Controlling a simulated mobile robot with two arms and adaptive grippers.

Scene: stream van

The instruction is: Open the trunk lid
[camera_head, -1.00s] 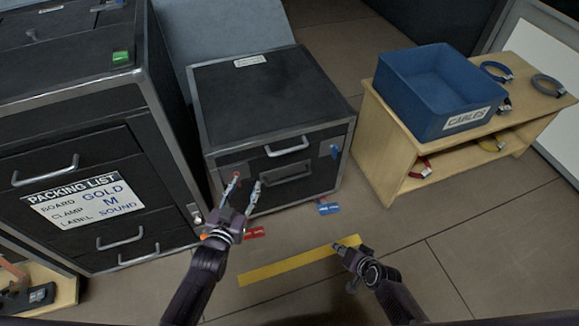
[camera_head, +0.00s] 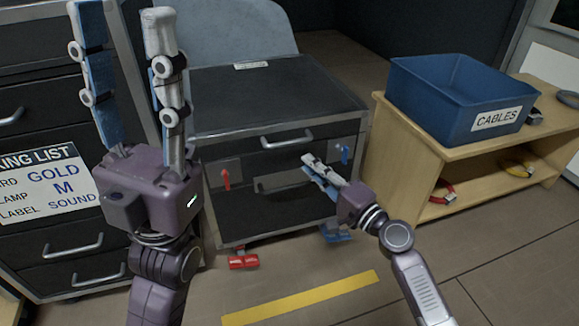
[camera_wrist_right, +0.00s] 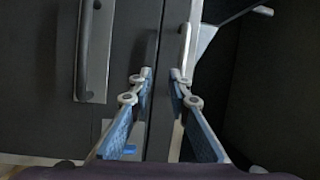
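The black trunk (camera_head: 285,92) stands in the middle of the head view with its lid (camera_head: 310,88) down. A silver handle (camera_head: 287,138) is on the lid's front edge. A red latch (camera_head: 226,179) is at the left of the front and a blue latch (camera_head: 345,153) at the right. My right gripper (camera_head: 308,165) is in front of the trunk, below the handle and left of the blue latch. The right wrist view shows its fingers (camera_wrist_right: 161,72) apart with nothing between them. My left gripper (camera_head: 122,12) is raised, open and empty, left of the trunk.
A black drawer cabinet with a packing list (camera_head: 45,186) stands at the left. A wooden shelf (camera_head: 400,170) with a blue cables bin (camera_head: 425,105) is at the right.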

